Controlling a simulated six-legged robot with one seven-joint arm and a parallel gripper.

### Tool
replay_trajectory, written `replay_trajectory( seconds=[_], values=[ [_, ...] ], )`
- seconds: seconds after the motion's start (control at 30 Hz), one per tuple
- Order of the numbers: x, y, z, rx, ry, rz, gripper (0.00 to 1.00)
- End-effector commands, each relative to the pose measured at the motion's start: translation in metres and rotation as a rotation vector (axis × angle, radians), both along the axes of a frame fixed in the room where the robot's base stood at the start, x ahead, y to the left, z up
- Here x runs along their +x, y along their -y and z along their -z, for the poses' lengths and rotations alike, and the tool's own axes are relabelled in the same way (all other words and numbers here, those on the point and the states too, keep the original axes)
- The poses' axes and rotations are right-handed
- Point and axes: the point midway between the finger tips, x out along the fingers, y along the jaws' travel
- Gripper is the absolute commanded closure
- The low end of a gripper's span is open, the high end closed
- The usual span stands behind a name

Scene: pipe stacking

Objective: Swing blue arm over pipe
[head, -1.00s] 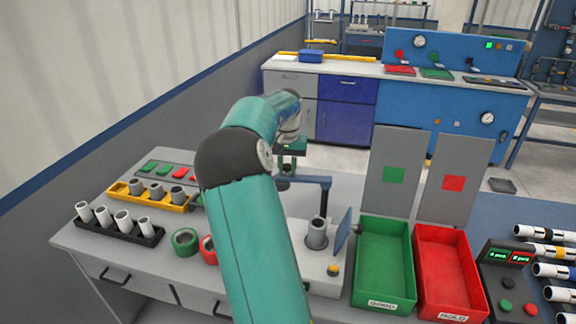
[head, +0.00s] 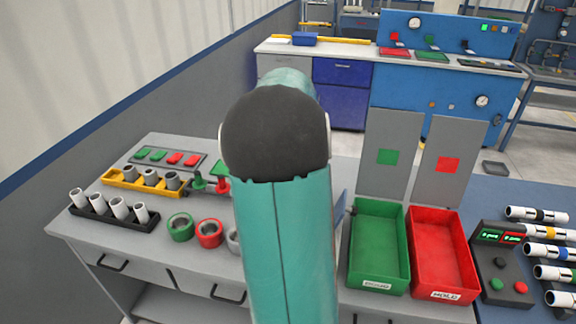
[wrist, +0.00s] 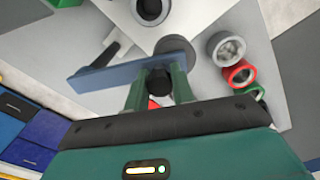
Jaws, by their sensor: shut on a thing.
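In the wrist view, the blue arm (wrist: 100,79) is a flat bar crossing just beyond my gripper (wrist: 158,84). The two green fingers are shut on it, near the dark round pivot (wrist: 176,54). The pipe (wrist: 152,10) shows as a grey ring at the top edge, upright in the pale fixture (wrist: 118,12). The blue arm lies beside the pipe in this view, not across its opening. In the head view, my own arm hides the gripper, the blue arm and the pipe.
Grey, red (head: 209,233) and green (head: 181,227) rings stand left of my arm. A black rack (head: 112,217) and a yellow rack (head: 148,184) hold pipes further left. Green (head: 376,245) and red (head: 440,252) bins are close on the right.

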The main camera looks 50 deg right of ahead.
Motion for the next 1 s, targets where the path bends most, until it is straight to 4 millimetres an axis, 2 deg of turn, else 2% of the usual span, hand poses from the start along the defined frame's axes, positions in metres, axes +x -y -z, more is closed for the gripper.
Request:
replay_trajectory(
  seconds=[0.2,0.5,1.0],
  values=[
    [-0.025,-0.001,0.0,0.002,0.001,-0.195,1.0],
    [-0.05,0.004,0.0,0.002,-0.001,-0.413,1.0],
    [-0.063,0.009,0.0,0.002,-0.001,-0.533,1.0]
  ],
)
